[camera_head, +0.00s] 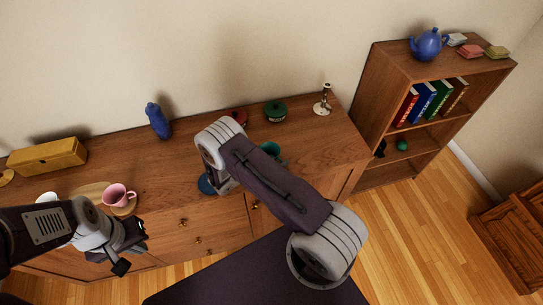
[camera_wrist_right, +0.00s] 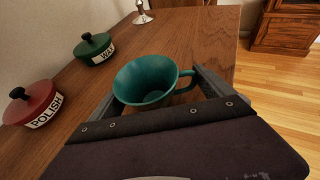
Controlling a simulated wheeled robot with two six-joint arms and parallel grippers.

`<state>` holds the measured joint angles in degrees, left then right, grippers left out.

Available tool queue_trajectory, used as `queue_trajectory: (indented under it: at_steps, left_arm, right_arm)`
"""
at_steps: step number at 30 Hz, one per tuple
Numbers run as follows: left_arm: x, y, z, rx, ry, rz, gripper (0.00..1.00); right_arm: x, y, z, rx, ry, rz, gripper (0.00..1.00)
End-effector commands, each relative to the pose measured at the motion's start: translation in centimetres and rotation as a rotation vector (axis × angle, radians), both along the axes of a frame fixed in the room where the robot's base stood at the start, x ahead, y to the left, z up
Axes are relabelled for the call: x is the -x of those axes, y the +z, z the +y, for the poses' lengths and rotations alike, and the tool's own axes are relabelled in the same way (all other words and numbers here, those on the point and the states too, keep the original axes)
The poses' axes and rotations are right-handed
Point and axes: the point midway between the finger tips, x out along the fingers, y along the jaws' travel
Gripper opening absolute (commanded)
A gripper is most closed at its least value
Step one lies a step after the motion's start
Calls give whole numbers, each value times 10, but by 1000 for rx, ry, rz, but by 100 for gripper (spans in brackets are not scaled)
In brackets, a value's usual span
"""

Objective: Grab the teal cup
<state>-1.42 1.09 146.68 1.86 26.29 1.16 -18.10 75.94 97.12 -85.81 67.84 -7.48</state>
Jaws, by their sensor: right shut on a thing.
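The teal cup (camera_wrist_right: 147,79) sits between the two fingers of my right gripper (camera_wrist_right: 156,83) in the right wrist view, its handle to the right, by the right finger. The gripper is shut on it. In the head view, part of the cup (camera_head: 270,149) shows past my right arm, over the sideboard top; that arm hides most of the right gripper. I cannot tell whether the cup touches the wood. My left gripper (camera_head: 129,248) is open and empty at the sideboard's front, below a pink cup (camera_head: 117,195).
A red POLISH pot (camera_wrist_right: 35,104) and a green WAX pot (camera_wrist_right: 94,49) stand near the cup. A candlestick (camera_head: 323,101), a blue bottle (camera_head: 158,121) and a yellow box (camera_head: 47,157) are on the sideboard (camera_head: 190,165). A bookcase (camera_head: 385,90) stands at right.

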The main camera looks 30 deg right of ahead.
Motion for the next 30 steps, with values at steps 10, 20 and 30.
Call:
queue_trajectory:
  at_steps: [10, 20, 30]
  left_arm:
    - [0, -4, 0, 0, 0, 0, 0]
    - [0, -9, 0, 0, 0, 0, 0]
    - [0, -12, 0, 0, 0, 0, 0]
  right_arm:
    - [4, 45, -1, 0, 1, -1, 45]
    - [79, 89, -20, 1, 0, 1, 45]
    - [113, 110, -29, 0, 1, 0, 45]
